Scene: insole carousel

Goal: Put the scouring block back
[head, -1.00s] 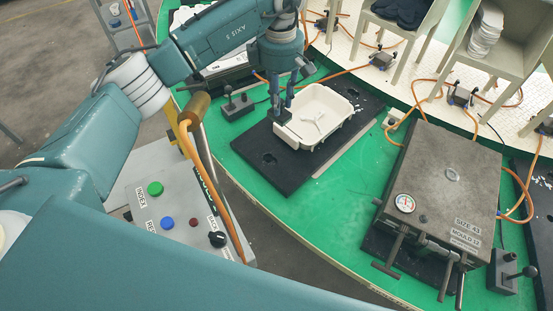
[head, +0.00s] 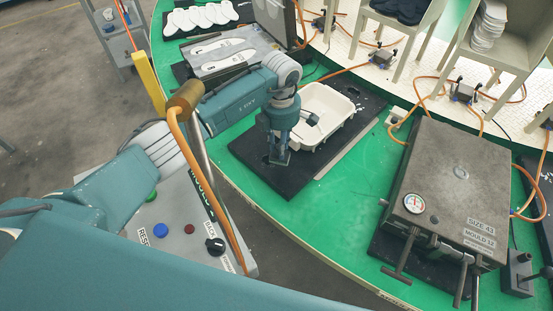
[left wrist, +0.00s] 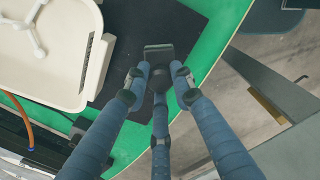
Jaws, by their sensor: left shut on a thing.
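My left gripper (head: 279,155) points down over the near-left part of a black mat (head: 305,183). It is shut on a small dark block, seemingly the scouring block (left wrist: 158,52), which shows between the fingertips (left wrist: 158,80) in the left wrist view. In the head view the fingers mostly hide the block. I cannot tell whether it touches the mat. A white tray (head: 338,103) with a pale branched piece inside stands on the mat behind the gripper; it also shows at upper left in the left wrist view (left wrist: 95,75). My right gripper is not in view.
A grey mould box (head: 450,185) with a gauge and clamp handles stands to the right on the green table (head: 300,215). A control panel (head: 185,225) with buttons is at front left. An open mould (head: 225,55) with insoles lies behind the arm. Orange hoses cross the back.

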